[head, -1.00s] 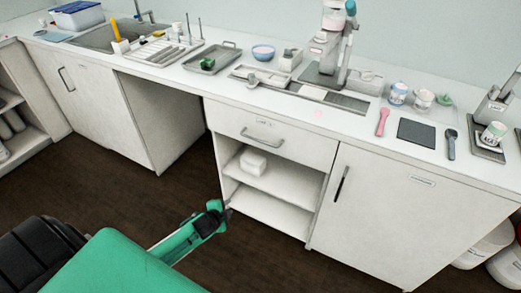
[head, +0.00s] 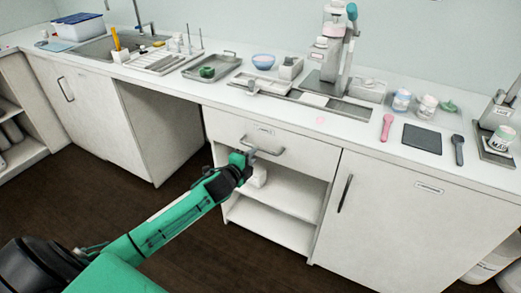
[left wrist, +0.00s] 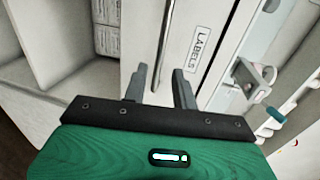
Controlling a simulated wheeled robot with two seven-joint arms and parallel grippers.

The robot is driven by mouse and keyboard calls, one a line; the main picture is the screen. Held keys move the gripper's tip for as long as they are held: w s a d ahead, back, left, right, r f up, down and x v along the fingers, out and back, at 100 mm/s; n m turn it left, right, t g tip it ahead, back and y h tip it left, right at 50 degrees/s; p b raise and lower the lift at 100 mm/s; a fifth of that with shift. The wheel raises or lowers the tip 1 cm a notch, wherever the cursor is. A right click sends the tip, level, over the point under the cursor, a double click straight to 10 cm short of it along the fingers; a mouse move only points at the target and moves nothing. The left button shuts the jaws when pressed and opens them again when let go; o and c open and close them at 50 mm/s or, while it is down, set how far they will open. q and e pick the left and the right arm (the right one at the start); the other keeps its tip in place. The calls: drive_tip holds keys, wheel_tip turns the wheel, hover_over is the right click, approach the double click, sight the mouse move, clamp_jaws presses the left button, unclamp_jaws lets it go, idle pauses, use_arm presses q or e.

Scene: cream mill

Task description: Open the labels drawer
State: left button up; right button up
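The labels drawer (head: 222,128) is the white front under the counter, with a small label plate (head: 265,130) and a grey bar handle (head: 272,151). It looks closed, flush with the cabinet. In the left wrist view the plate reads LABELS (left wrist: 197,49). My left gripper (head: 247,156) is at the left part of the handle, partly hiding it. In the left wrist view the two fingers of the left gripper (left wrist: 160,82) stand apart, with a narrow bar, seemingly the handle (left wrist: 163,45), running between them. I cannot tell whether they touch it. My right gripper is not in view.
An open shelf (head: 285,193) lies below the drawer, holding a white box (head: 259,176). A cupboard door (head: 390,215) with a dark handle is to the right. An open knee space is to the left. The counter above carries a tray (head: 212,66), a bowl and an instrument.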

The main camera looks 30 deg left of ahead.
sight(261, 149)
use_arm(q)
drive_tip(key=x, duration=0.7)
drive_tip(key=shift+w, duration=0.25)
clamp_jaws()
